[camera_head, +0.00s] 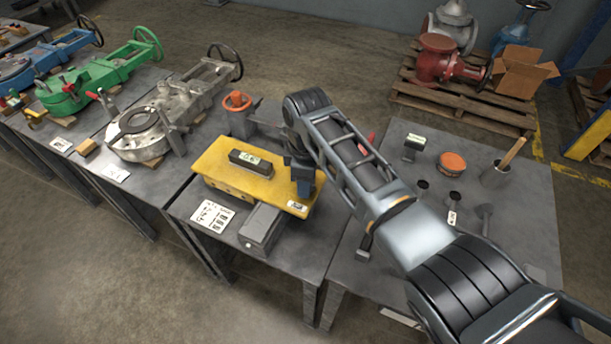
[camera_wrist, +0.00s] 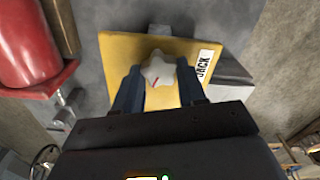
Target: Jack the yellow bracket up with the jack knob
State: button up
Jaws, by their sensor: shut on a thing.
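The yellow bracket (camera_head: 217,165) lies on the middle grey table, with a dark block with a small display on top of it. In the wrist view the bracket (camera_wrist: 120,52) carries a "JACK" label beside a pale lobed jack knob (camera_wrist: 158,67) with a red mark. My gripper (camera_head: 304,187) reaches down at the bracket's right end. In the wrist view its two fingers stand on either side of the knob, shut on it. In the head view the knob is hidden behind my gripper.
A grey box (camera_head: 262,228) and a printed sheet (camera_head: 212,215) lie in front of the bracket. An orange handwheel (camera_head: 238,101) stands behind it. A grey valve (camera_head: 150,130) lies to the left.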

jog(key=m+p, duration=0.1)
jog(key=m, duration=0.2)
jog(key=shift+m, duration=0.3)
jog(key=m, duration=0.3)
jog(key=shift+f+m+p, duration=0.1)
jog(key=shift+m+p, duration=0.2)
jog(key=shift+p, duration=0.1)
jog(key=m+p, duration=0.1)
jog(key=m, duration=0.5)
jog(key=shift+d, duration=0.15)
jog(key=m, duration=0.4)
jog(key=shift+f, duration=0.1)
jog(key=m, duration=0.3)
jog(key=shift+d+m+p, duration=0.1)
jog(key=shift+m+p, duration=0.2)
jog(key=shift+p, duration=0.1)
jog(key=m, duration=0.3)
jog(key=shift+m, duration=0.4)
jog(key=m, duration=0.3)
jog(key=shift+s+m, duration=0.1)
jog(key=shift+m, duration=0.2)
jog(key=m, duration=0.4)
jog(key=shift+d+f, duration=0.1)
jog(key=m, duration=0.4)
jog(key=shift+s, duration=0.1)
jog(key=m, duration=0.3)
jog(key=shift+m, duration=0.3)
jog(key=shift+s+m, duration=0.1)
jog(key=shift+m, duration=1.8)
